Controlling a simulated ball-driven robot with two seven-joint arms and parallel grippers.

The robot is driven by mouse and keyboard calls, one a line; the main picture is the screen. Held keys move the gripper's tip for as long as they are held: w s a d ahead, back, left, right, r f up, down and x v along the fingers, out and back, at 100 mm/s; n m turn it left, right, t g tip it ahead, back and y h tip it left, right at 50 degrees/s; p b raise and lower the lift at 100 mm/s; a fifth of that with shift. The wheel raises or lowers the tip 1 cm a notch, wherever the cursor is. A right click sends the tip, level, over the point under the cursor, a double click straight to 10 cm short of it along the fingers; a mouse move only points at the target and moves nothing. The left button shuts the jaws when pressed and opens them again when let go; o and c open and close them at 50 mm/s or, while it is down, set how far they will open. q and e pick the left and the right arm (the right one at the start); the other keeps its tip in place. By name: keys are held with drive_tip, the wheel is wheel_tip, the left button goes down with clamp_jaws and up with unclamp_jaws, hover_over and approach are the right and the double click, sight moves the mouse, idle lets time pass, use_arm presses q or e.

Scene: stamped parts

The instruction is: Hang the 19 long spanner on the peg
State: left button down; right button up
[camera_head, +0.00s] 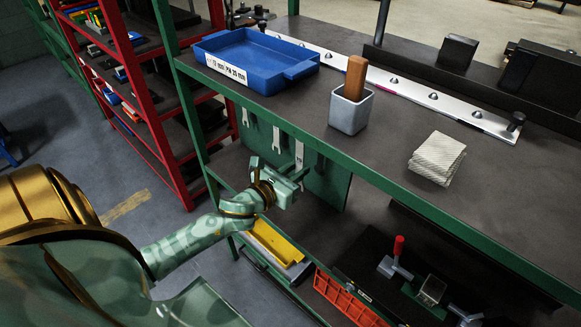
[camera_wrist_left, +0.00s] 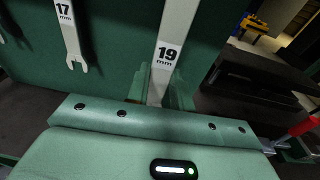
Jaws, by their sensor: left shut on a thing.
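The 19 mm spanner (camera_head: 299,153) is a long white strip standing upright in front of the green panel (camera_head: 334,185) under the bench top. In the left wrist view the spanner (camera_wrist_left: 170,28) shows its "19 mm" label, and its lower end goes down between my fingers. My left gripper (camera_head: 290,182) is shut on that lower part; it also shows in the left wrist view (camera_wrist_left: 160,95). The spanner's top end is out of the wrist view, and I cannot make out a peg or whether the spanner touches one. My right gripper is not in view.
A 17 mm spanner (camera_wrist_left: 70,35) hangs on the panel to the left. The green bench edge (camera_head: 400,195) runs just above my gripper. A blue tray (camera_head: 250,65) and a grey cup (camera_head: 351,112) stand on top. A yellow tray (camera_head: 272,243) sits below.

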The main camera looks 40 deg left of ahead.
use_arm(q)
drive_tip(key=w, duration=0.6)
drive_tip(key=shift+d+f+b, duration=0.2)
drive_tip(key=shift+f+b, duration=0.2)
drive_tip(key=shift+b, duration=0.05)
idle(0.5)
drive_tip(key=c, duration=1.1)
unclamp_jaws()
drive_tip(key=shift+c, duration=0.2)
drive_tip(key=s+r, duration=0.2)
drive_tip(key=s, duration=1.4)
drive_tip(key=shift+a, duration=0.3)
